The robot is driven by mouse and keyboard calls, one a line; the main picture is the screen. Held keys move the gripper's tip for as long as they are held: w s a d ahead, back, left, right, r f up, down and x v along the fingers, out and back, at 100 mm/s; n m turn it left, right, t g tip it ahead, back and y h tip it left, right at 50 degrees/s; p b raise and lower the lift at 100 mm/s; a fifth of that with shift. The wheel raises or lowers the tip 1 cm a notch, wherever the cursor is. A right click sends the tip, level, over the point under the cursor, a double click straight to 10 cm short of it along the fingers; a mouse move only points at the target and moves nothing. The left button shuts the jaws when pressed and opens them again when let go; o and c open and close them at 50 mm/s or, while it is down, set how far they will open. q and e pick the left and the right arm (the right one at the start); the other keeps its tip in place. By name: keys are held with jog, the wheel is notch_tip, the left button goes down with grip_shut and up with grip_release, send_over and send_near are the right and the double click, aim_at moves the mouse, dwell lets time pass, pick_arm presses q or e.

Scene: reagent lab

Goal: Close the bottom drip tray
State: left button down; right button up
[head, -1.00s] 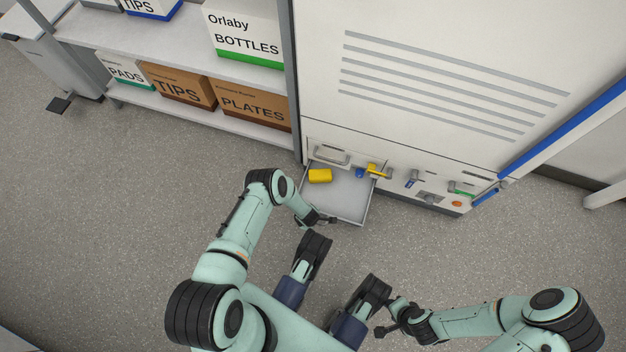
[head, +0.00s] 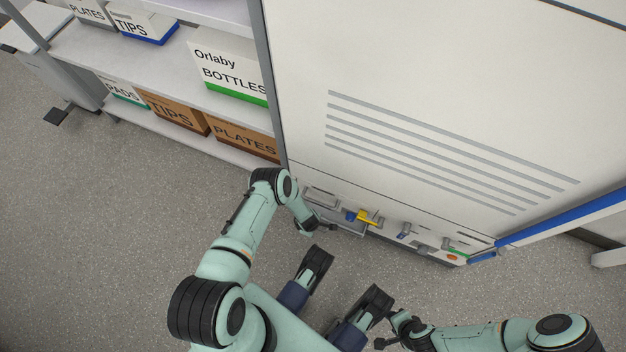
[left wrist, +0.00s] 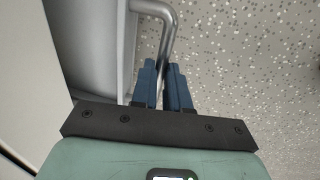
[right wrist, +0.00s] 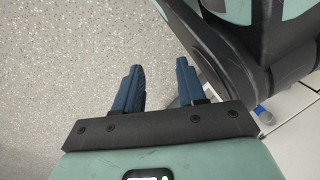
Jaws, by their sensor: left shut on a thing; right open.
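The bottom drip tray (head: 350,229) is at the foot of the large white cabinet. Only a narrow grey strip of it shows in front of the cabinet in the head view. In the left wrist view the tray's bent metal handle (left wrist: 168,35) stands off its grey front (left wrist: 95,45). My left gripper (head: 329,228) is at the tray's front, and its blue fingers (left wrist: 165,72) are shut on the handle. My right gripper (head: 382,338) is open and empty, low over the floor away from the tray; its fingers show apart in the right wrist view (right wrist: 157,75).
A shelf (head: 160,75) with labelled boxes stands at left. The floor (head: 120,240) around me is clear.

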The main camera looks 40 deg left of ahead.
pick_arm(q)
jog(key=shift+w+a, duration=0.1)
jog(key=shift+w, duration=0.2)
jog(key=c, duration=1.1)
grip_release()
pick_arm(e)
jog(key=w+r+t+p, duration=0.2)
jog(key=w+r+p, duration=0.1)
jog(key=w+r, duration=0.2)
pick_arm(q)
jog(key=shift+s+d+r+p, duration=0.1)
jog(key=shift+s+r+p, duration=0.4)
jog(key=shift+r, duration=1.7)
jog(key=shift+s+d+r+p, duration=0.15)
jog(key=shift+s+r+p, duration=0.3)
jog(key=shift+r, duration=1.75)
jog(key=shift+s+d+r+p, duration=0.2)
jog(key=shift+r+p, duration=0.45)
jog(key=shift+r, duration=1.55)
pick_arm(e)
jog(key=shift+n+g+y, duration=0.3)
jog(key=shift+n+g, duration=0.1)
jog(key=shift+g, duration=0.1)
jog(key=shift+s+a+r, duration=1.55)
jog(key=shift+a+r, duration=0.1)
jog(key=shift+r, duration=0.2)
pick_arm(q)
jog(key=shift+a, duration=0.1)
